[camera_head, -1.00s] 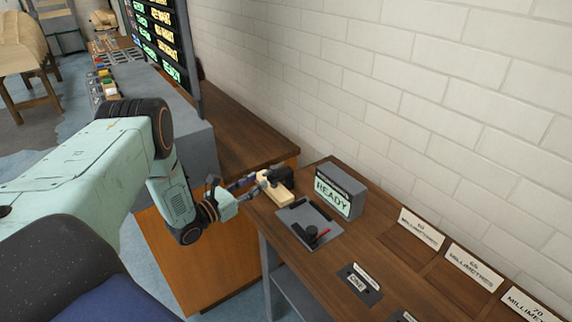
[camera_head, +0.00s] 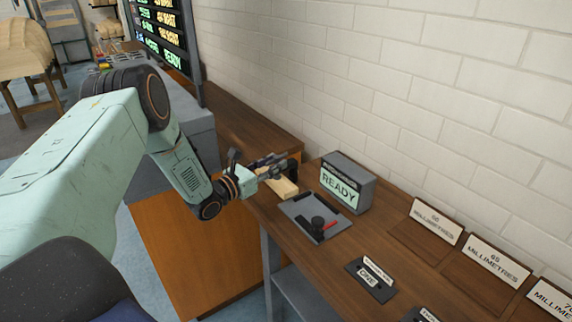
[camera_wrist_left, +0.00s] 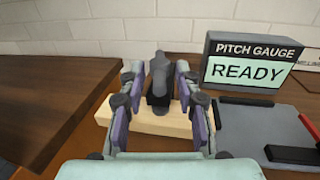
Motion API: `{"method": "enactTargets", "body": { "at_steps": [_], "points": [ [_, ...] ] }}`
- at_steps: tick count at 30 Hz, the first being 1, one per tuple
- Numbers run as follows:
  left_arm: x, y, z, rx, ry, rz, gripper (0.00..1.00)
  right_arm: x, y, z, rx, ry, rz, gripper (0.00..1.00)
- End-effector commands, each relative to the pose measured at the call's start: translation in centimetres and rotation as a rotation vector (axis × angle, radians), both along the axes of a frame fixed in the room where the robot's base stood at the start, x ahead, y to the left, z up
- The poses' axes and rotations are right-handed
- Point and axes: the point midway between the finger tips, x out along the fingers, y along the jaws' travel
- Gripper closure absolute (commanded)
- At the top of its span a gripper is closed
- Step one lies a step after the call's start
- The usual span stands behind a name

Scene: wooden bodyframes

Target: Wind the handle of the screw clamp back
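A dark grey clamp (camera_wrist_left: 158,78) with a rounded upright part stands at a pale wooden block (camera_wrist_left: 145,122) on the bench. In the head view the clamp (camera_head: 292,167) is partly hidden by my left gripper (camera_head: 276,165), and the block (camera_head: 284,188) shows below the fingers. In the left wrist view my left gripper (camera_wrist_left: 159,100) is open, with one finger on each side of the clamp and gaps between. I cannot tell which part of the clamp is its handle. My right gripper is in neither view.
A pitch gauge box (camera_head: 348,184) reading READY stands right of the block. Labelled millimetre signs (camera_head: 437,221) line the bench to the right. A brick wall is behind.

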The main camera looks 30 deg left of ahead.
Motion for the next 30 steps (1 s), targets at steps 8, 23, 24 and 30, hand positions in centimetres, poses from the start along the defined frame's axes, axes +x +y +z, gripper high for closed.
{"method": "enactTargets", "body": {
  "at_steps": [8, 23, 24, 30],
  "points": [
    [2.0, -0.5, -0.3, 0.002, -0.003, -0.002, 0.67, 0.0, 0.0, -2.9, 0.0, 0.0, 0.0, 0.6],
    [5.3, -1.2, 0.0, 0.001, 0.0, 0.0, 0.67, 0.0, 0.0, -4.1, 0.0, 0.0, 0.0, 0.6],
    [5.3, -1.1, 0.0, 0.001, 0.0, 0.001, 0.67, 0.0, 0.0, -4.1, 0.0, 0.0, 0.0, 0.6],
    [5.2, -1.2, 0.0, 0.0, 0.0, 0.001, 0.72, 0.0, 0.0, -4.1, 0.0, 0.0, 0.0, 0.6]
  ]
}}
